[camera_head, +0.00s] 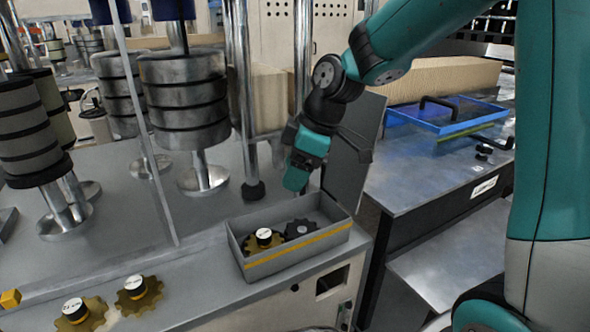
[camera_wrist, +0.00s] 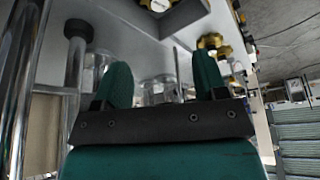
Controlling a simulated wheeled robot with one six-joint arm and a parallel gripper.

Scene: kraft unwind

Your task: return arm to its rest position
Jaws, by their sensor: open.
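My gripper (camera_head: 297,180) is above the far right part of the grey machine top, just behind a grey open box. In the wrist view its two teal fingers (camera_wrist: 160,82) stand wide apart with nothing between them. My teal arm reaches in from the right of the head view, bent downward at the wrist.
The grey box (camera_head: 300,262) with a yellow stripe holds a brass gear (camera_head: 262,240) and a dark gear (camera_head: 299,230). Two brass gears (camera_head: 138,293) (camera_head: 78,314) lie at the front left. Metal posts and rollers (camera_head: 185,95) stand behind. A blue tray (camera_head: 447,114) lies on the right bench.

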